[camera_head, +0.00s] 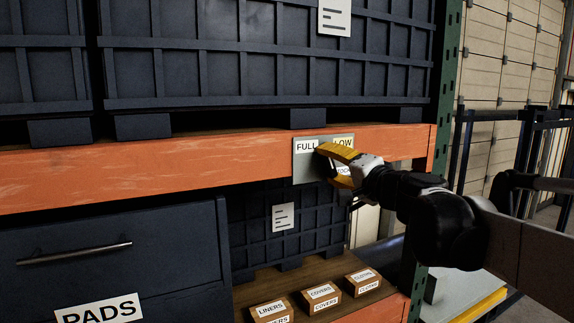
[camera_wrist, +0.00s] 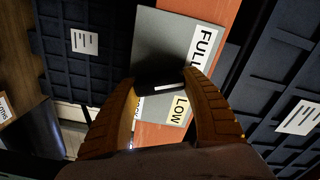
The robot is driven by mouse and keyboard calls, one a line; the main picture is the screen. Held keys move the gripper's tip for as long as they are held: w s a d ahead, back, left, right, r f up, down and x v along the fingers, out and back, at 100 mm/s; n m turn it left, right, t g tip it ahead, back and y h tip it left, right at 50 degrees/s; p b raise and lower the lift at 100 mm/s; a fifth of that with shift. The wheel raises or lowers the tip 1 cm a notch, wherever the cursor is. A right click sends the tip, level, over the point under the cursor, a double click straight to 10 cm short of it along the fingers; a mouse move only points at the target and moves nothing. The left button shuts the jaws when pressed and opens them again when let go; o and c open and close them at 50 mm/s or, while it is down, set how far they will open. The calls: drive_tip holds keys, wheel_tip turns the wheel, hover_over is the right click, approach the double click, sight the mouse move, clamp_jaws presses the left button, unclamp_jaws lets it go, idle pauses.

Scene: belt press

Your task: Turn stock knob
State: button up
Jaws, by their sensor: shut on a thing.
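The stock knob (camera_wrist: 160,84) is black with a white stripe and sits on a grey plate (camera_wrist: 160,35) in the wrist view. The stripe runs nearly level across that picture; I cannot tell which label it points to. My gripper (camera_wrist: 160,78) has its yellow fingers on both sides of the knob, shut on it. In the head view the plate (camera_head: 307,172) is fixed to the orange beam, and my gripper (camera_head: 326,162) covers the knob. The labels FULL (camera_wrist: 203,47) and LOW (camera_wrist: 180,108) show; a lower label is partly hidden by a finger.
The orange rack beam (camera_head: 150,168) runs across the head view, with dark crates (camera_head: 265,75) above. A dark PADS drawer (camera_head: 110,225) is at lower left. Small labelled boxes (camera_head: 320,297) stand on the lower shelf. A green rack post (camera_head: 446,80) and dark railing (camera_head: 500,117) are at right.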

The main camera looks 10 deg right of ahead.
drive_tip(key=m, duration=0.3)
drive_tip(key=shift+d+f+m, duration=0.1)
drive_tip(key=shift+d+m, duration=0.05)
drive_tip(key=shift+m, duration=0.15)
drive_tip(key=m, duration=0.3)
drive_tip(key=shift+w+d+f+m+b, duration=0.1)
drive_tip(key=shift+d+m+b, duration=0.05)
drive_tip(key=shift+m+b, duration=0.15)
drive_tip(key=m, duration=0.6)
drive_tip(key=shift+d+f, duration=0.1)
drive_tip(key=shift+f, duration=0.1)
drive_tip(key=shift+m, duration=0.3)
drive_tip(key=o, duration=1.2)
drive_tip(key=shift+c, duration=0.2)
drive_tip(key=v, duration=1.2)
